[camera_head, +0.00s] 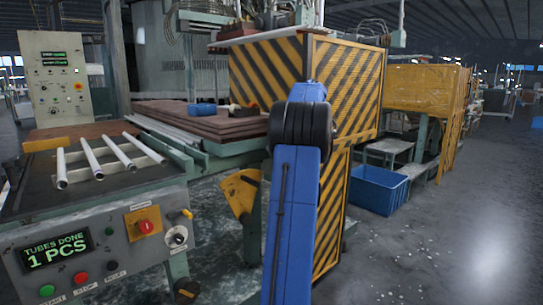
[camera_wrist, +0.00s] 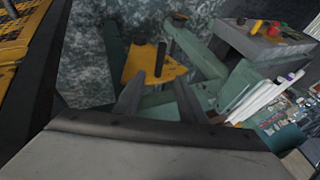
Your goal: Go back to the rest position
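In the wrist view, my gripper (camera_wrist: 158,92) shows as two dark fingers spread apart with nothing visible between them. It is open and empty. Beyond the fingers are a yellow plate (camera_wrist: 150,62) with a dark upright rod and green machine framing. In the head view, my blue arm stands raised at the centre, and my gripper cannot be made out there. Several pale tubes (camera_head: 92,160) lie side by side on the machine bed at the left, away from my arm. Pale tubes also show at the right of the wrist view (camera_wrist: 262,98).
A control panel (camera_head: 110,240) at the front left reads "TUBES DONE 1 PCS". A black-and-yellow striped cabinet (camera_head: 350,90) stands close behind my arm. A brown board stack (camera_head: 190,118) lies left of it. A blue crate (camera_head: 380,190) is on the floor; the right floor is clear.

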